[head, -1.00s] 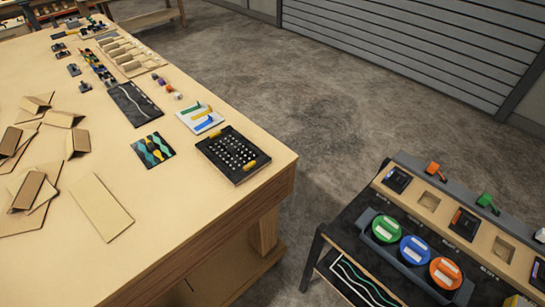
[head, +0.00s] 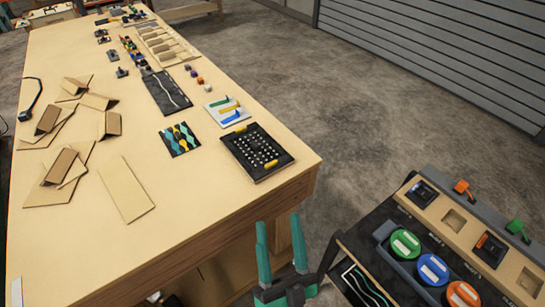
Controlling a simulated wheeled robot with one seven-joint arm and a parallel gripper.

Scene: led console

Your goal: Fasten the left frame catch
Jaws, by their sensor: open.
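The LED console (head: 257,158), a black panel with rows of pale round dots, lies flat near the table's near right corner. A small yellow catch (head: 241,128) shows on its far-left edge. Another yellow catch (head: 272,163) shows at its near edge. Both are too small to tell whether they are fastened. My gripper (head: 278,219), with two teal fingers, is in the head view beside the table's near right corner. Its fingers are apart with nothing between them. It is well short of the console and touches nothing that I can see.
Folded cardboard pieces (head: 107,126) and a flat board (head: 125,190) lie left on the table (head: 180,226). A patterned black card (head: 180,140) and a white card with coloured strips (head: 227,111) lie beside the console. A dark cart with coloured round lids (head: 433,268) stands at right.

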